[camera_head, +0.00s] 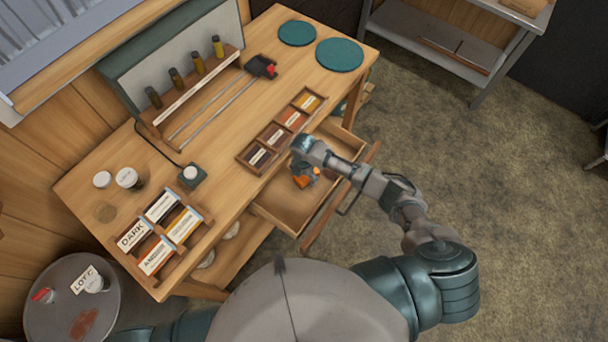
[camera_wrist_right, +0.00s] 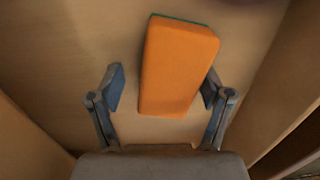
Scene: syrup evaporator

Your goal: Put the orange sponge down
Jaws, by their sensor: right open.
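The orange sponge (camera_wrist_right: 178,65) has a thin green layer along its far edge. In the right wrist view it lies on the wooden drawer floor (camera_wrist_right: 60,80), between the two fingers of my right gripper (camera_wrist_right: 165,92). The fingers are open; the right one is close to the sponge, and a gap shows on the left. I cannot tell whether the right finger touches it. In the head view my right gripper (camera_head: 306,172) reaches down into the open drawer (camera_head: 285,208), and part of the sponge (camera_head: 301,181) shows beside it. My left gripper is not in view.
The drawer's front (camera_head: 340,197) and side walls surround my gripper. Above it on the wooden table (camera_head: 240,125) is a divided tray (camera_head: 272,150) of labelled cards. A card rack (camera_head: 158,240), jars, vials and teal discs (camera_head: 339,54) also stand there. A round table (camera_head: 45,315) is lower left.

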